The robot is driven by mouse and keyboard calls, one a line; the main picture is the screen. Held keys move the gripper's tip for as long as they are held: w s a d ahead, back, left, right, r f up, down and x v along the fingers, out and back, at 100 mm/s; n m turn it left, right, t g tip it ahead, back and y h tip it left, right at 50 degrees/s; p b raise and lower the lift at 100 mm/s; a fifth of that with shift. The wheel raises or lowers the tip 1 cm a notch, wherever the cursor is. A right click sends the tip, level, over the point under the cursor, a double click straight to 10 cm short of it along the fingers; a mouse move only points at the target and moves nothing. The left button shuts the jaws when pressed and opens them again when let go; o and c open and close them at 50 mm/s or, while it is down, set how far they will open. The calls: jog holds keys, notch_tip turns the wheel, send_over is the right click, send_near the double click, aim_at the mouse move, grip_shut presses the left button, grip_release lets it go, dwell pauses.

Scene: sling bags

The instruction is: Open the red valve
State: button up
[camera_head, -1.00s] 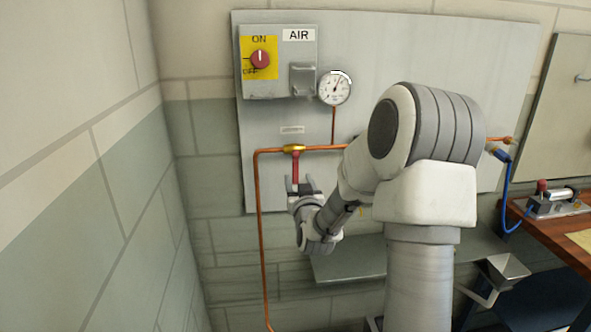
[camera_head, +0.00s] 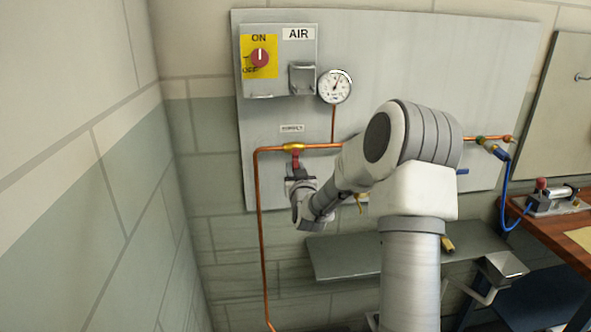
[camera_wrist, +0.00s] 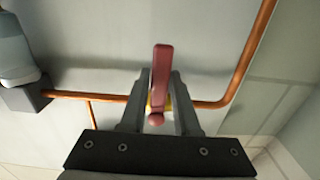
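The red valve (camera_head: 295,158) is a red lever handle on a brass fitting in the copper pipe on the grey wall panel. In the head view the lever points down from the fitting and its lower end is hidden by my gripper (camera_head: 297,177). In the wrist view the red handle (camera_wrist: 162,75) stands between my two fingers (camera_wrist: 160,82), which are close together with the handle filling the space at their tips. My gripper looks shut on it. Part of the brass fitting shows behind the handle.
The panel carries an AIR switch box (camera_head: 279,60) and a round gauge (camera_head: 334,87) above the valve. A grey shelf (camera_head: 345,258) lies below. A wooden bench (camera_head: 560,228) stands right, near a blue hose (camera_head: 507,190). A brick wall is close on the left.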

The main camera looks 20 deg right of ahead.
grip_shut()
dwell(1.1)
